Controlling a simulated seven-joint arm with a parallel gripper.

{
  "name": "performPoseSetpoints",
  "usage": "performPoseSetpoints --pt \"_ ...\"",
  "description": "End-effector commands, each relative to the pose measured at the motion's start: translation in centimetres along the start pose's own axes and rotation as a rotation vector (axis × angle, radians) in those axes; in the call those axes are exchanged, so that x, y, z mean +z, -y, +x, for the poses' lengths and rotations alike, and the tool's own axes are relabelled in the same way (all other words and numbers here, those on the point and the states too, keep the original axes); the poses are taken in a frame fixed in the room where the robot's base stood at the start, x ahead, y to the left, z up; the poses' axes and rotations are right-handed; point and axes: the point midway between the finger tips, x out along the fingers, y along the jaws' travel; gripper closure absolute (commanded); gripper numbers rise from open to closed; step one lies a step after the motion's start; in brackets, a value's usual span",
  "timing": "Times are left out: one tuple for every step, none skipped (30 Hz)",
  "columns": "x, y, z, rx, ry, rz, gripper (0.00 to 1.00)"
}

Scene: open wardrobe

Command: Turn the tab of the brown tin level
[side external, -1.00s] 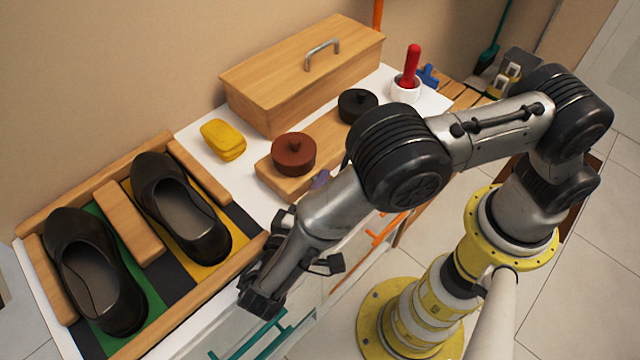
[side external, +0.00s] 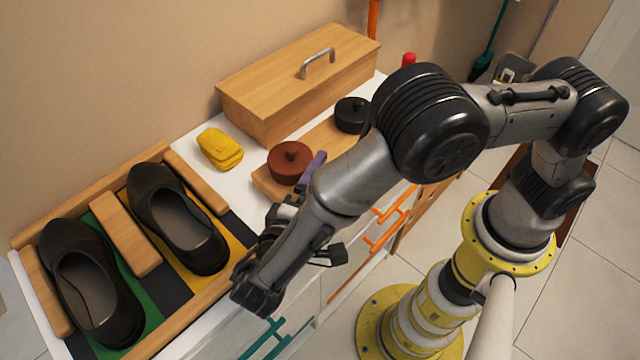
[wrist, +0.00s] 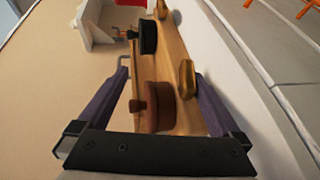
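The brown tin (side external: 289,164) is a round, low reddish-brown tin with a small raised tab (side external: 291,152) on its lid. It stands on a wooden board (side external: 262,186). In the wrist view the brown tin (wrist: 160,112) lies between my gripper's two purple fingers, its tab (wrist: 138,106) facing left. The tab's exact angle is hard to tell. My gripper (wrist: 160,72) is open, with visible space around the tin. In the side view one purple finger (side external: 312,168) shows just right of the tin; the other is hidden.
A black tin (side external: 351,114) stands farther along the board. A gold-coloured object (wrist: 187,78) is near the right finger. A wooden box with a metal handle (side external: 318,60) is behind, a yellow sponge-like item (side external: 220,148) to the left. Dark shoes (side external: 178,220) sit in a divided tray at left.

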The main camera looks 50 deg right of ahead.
Motion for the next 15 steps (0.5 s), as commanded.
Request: performPoseSetpoints --pt "0.0 -6.0 -1.5 0.104 0.021 0.052 0.05" --pt "0.0 -7.1 -1.8 0.103 0.021 0.053 0.05" --pt "-0.1 -8.5 -2.1 0.102 0.021 0.055 0.05" --pt "0.0 -9.5 -2.3 0.102 0.021 0.055 0.05" --pt "-0.1 -10.8 -2.6 0.101 0.021 0.057 0.05" --pt "0.0 -12.3 -2.9 0.100 0.022 0.057 0.05" --pt "-0.1 -13.7 -3.2 0.100 0.022 0.059 0.05" --pt "0.0 -15.0 -3.4 0.101 0.023 0.057 0.05" --pt "0.0 -16.9 -3.8 0.100 0.023 0.056 0.05" --pt "0.0 -18.3 -4.1 0.100 0.023 0.056 0.05" --pt "0.2 -17.7 -3.1 0.059 0.057 0.034 0.05" --pt "0.6 -17.2 -2.2 0.003 0.092 0.017 0.05" --pt "0.8 -17.1 -1.6 -0.039 0.115 0.007 0.05" --pt "1.1 -16.9 -1.1 -0.081 0.136 0.000 0.05" --pt "1.4 -16.6 -0.5 -0.140 0.164 -0.010 0.05"
